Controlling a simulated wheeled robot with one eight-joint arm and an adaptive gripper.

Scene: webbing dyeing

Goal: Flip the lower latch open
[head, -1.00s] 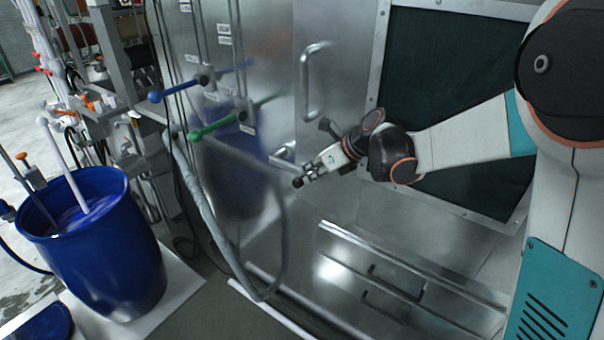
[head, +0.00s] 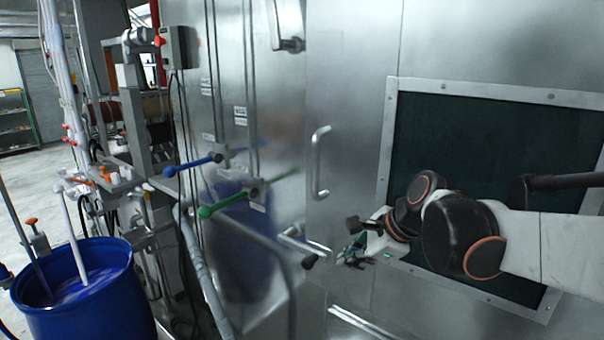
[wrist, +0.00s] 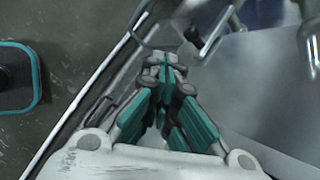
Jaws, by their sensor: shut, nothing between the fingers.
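The lower latch (head: 303,245) is a silver lever with a dark knob, low on the steel door front in the head view. Its arm slants down and to the right. In the wrist view a metal lever with a dark tip (wrist: 214,38), apparently this latch, lies just beyond and right of my fingertips. My gripper (head: 347,255) is just right of the latch's knob in the head view. Its teal-padded fingers (wrist: 164,68) are closed together with nothing between them. I cannot tell whether they touch the latch.
An upper latch (head: 289,42) and a curved door handle (head: 318,162) are above. A blue-knobbed lever (head: 192,165) and a green-knobbed lever (head: 230,200) stick out at left. A blue barrel (head: 85,295) stands on the floor at lower left. A dark framed window (head: 470,135) is at right.

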